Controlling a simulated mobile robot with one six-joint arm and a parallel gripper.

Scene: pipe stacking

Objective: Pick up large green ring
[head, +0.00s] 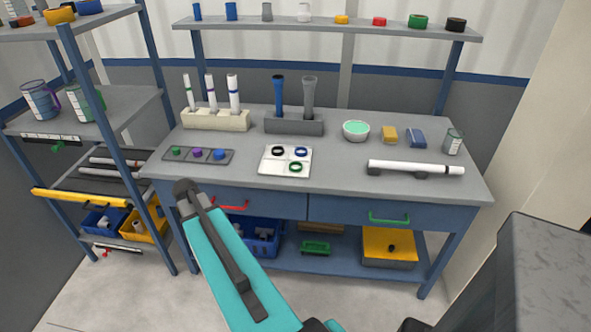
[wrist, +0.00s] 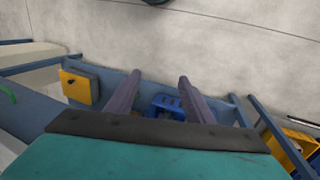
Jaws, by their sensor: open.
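The green ring (head: 296,167) lies flat on a white plate (head: 272,171) near the middle of the workbench top. A black ring (head: 278,151) and a blue ring (head: 301,152) lie on the same plate, behind the green one. My gripper (wrist: 158,77) shows in the wrist view with two dark fingers apart and nothing between them. Beyond the fingers are the blue bin and the lower shelf, not the ring. In the head view my teal arm reaches up in front of the bench; I cannot make out the fingers there.
White pipes stand in a beige block (head: 216,120), left of a grey block (head: 293,124) with two tubes. A white pipe (head: 415,167) lies at the right, near a mint-filled bowl (head: 356,130). A shelf (head: 330,33) hangs above. Bare bench top surrounds the plate.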

